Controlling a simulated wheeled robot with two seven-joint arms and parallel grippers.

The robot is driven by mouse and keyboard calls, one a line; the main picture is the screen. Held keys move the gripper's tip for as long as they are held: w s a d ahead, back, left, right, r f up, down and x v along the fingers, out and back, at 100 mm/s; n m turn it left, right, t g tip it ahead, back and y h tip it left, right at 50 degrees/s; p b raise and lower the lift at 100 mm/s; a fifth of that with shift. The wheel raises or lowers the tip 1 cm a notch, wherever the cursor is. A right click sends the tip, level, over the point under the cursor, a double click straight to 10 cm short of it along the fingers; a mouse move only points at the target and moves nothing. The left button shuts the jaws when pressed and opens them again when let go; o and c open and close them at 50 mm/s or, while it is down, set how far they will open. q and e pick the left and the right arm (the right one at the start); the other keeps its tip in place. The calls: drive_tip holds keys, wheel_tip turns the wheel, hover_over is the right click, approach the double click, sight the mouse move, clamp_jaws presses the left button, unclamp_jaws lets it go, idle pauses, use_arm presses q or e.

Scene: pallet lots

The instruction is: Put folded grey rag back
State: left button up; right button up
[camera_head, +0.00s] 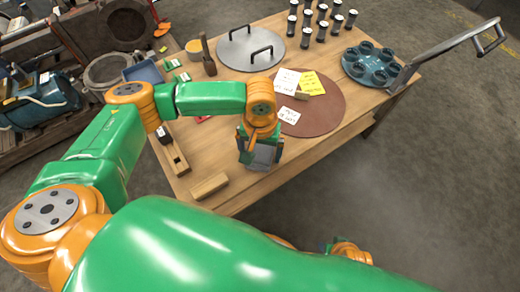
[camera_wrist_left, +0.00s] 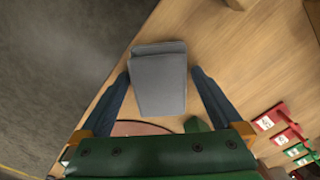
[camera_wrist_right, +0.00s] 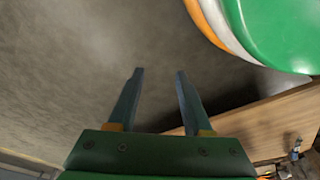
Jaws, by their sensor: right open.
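The folded grey rag (camera_head: 264,154) is a thick, pale grey folded pad near the table's front edge. I cannot tell whether the rag touches the table. My right gripper (camera_wrist_right: 160,74) is open and empty over the floor, beside the table's front edge.
A brown round mat (camera_head: 328,112) with paper notes lies behind the rag. A wooden block (camera_head: 209,186) lies at the front left.

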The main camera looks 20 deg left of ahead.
sight(260, 152)
use_arm(q)
drive_tip(key=shift+r, duration=0.25)
wheel_tip(260, 152, up, 4)
drive_tip(key=shift+r+p, duration=0.1)
drive_tip(key=shift+p, duration=1.15)
wheel_tip(260, 152, up, 8)
drive_tip(key=p, duration=0.3)
drive_tip(key=shift+f, duration=0.25)
use_arm(e)
drive_tip(key=s+d+f, duration=0.2)
drive_tip(key=s+d, duration=0.1)
drive_tip(key=s, duration=0.3)
drive_tip(key=shift+d+f+h, duration=0.2)
drive_tip(key=shift+d+h, duration=0.05)
drive_tip(key=shift+h, duration=0.05)
drive_tip(key=shift+s, duration=0.1)
